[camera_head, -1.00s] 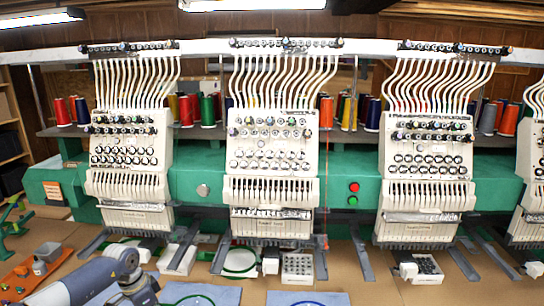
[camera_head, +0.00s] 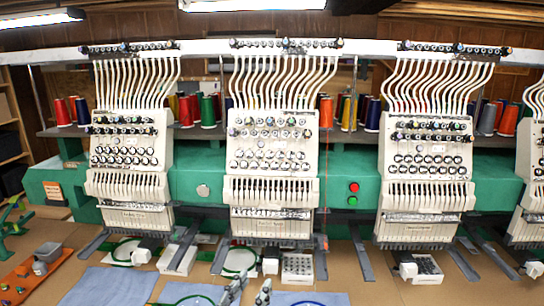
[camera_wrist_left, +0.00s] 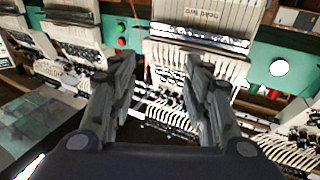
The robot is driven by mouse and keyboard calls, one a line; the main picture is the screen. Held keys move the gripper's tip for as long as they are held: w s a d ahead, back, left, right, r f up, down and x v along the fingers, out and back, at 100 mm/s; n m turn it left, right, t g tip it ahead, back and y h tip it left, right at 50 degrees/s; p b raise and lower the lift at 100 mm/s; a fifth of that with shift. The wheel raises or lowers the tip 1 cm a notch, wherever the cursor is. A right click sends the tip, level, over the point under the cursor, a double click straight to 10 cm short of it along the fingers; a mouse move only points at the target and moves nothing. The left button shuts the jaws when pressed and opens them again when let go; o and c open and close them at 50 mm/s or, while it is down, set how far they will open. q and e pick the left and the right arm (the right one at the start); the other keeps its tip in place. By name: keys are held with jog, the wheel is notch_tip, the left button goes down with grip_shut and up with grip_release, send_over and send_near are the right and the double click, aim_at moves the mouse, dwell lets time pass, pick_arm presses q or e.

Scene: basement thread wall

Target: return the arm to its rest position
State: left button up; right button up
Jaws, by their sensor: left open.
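My left gripper (camera_head: 249,288) shows at the bottom centre of the head view, with only its two dark fingers visible. They stand apart with nothing between them, in front of the blue cloths at the front of the table. In the left wrist view my left gripper (camera_wrist_left: 163,65) is also open and empty. There it points at a white embroidery head (camera_wrist_left: 200,35), which appears upside down. The rest of my left arm is outside the head view. My right gripper is in neither view.
A green multi-head embroidery machine (camera_head: 345,180) spans the back of the brown table (camera_head: 350,262). Blue cloths (camera_head: 110,286) and hoops (camera_head: 240,262) lie along the front. White perforated boxes (camera_head: 297,268) stand below the heads. An orange tray (camera_head: 40,277) is at the left.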

pick_arm(q)
jog(key=s+a+f+n+g+y, duration=0.55)
jog(key=s+a+f+y, duration=0.4)
jog(key=a, duration=0.35)
jog(key=s+a+f+m+g+h, duration=0.1)
jog(key=s+f+g, duration=0.3)
jog(key=s, duration=0.8)
jog(key=s+a+f+m+g, duration=0.15)
jog(key=s+f+g, duration=0.25)
jog(key=s, duration=0.7)
notch_tip(320, 180, down, 32)
jog(key=s+g+b, duration=0.1)
jog(key=s+b, duration=0.1)
jog(key=b, duration=0.3)
jog(key=s+a+f+g+b, duration=0.1)
jog(key=s+a+f+b, duration=0.2)
jog(key=s+f, duration=1.4)
notch_tip(320, 180, down, 3)
jog(key=shift+a+f+b, duration=0.1)
jog(key=shift+a+b, duration=0.05)
jog(key=shift+b, duration=0.65)
